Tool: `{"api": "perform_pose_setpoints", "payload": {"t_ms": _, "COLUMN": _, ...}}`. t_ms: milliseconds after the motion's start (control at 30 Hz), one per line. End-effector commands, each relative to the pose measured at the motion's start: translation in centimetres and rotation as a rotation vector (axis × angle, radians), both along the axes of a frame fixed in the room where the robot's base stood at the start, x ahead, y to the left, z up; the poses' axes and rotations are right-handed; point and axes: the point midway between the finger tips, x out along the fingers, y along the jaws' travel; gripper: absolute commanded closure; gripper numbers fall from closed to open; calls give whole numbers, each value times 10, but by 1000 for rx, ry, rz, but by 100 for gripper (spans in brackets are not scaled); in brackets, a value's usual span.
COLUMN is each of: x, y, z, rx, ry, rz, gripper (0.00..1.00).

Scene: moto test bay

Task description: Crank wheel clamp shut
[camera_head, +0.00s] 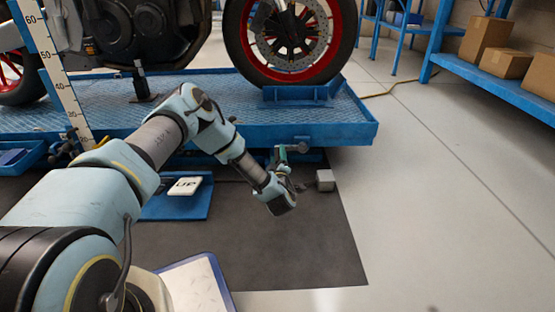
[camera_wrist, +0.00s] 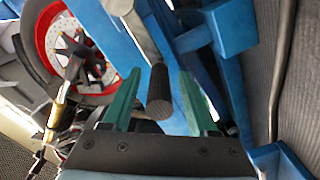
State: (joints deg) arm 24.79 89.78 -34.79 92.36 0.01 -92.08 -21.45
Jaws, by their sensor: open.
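The motorcycle's front wheel (camera_head: 290,40), with a red rim and black tyre, stands in a blue wheel clamp (camera_head: 298,95) on the blue lift platform (camera_head: 210,110). My gripper (camera_head: 281,155) is at the platform's near edge, below the wheel. In the wrist view, its green fingers (camera_wrist: 160,75) are open. A dark, ribbed crank handle (camera_wrist: 159,95) on a grey metal shaft shows between them, with gaps on both sides. I cannot tell how deep it sits between the fingers. In the head view my arm and gripper hide most of the crank.
A small grey box (camera_head: 325,180) is on the dark mat (camera_head: 300,240) just right of my gripper. A blue pedal plate marked UP (camera_head: 185,187) lies to the left. Blue shelving with cardboard boxes (camera_head: 485,40) stands at the right.

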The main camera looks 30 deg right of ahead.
Motion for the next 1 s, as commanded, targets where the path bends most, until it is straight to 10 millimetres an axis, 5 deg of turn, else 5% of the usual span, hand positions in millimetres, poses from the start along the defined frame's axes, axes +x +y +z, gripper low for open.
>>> {"api": "perform_pose_setpoints", "payload": {"t_ms": 500, "x": 17, "y": -8, "z": 1, "rx": -1, "ry": 0, "rz": -1, "gripper": 42}}
{"api": "perform_pose_setpoints", "payload": {"t_ms": 1000, "x": 17, "y": -7, "z": 0, "rx": 0, "ry": 1, "rz": 1, "gripper": 98}}
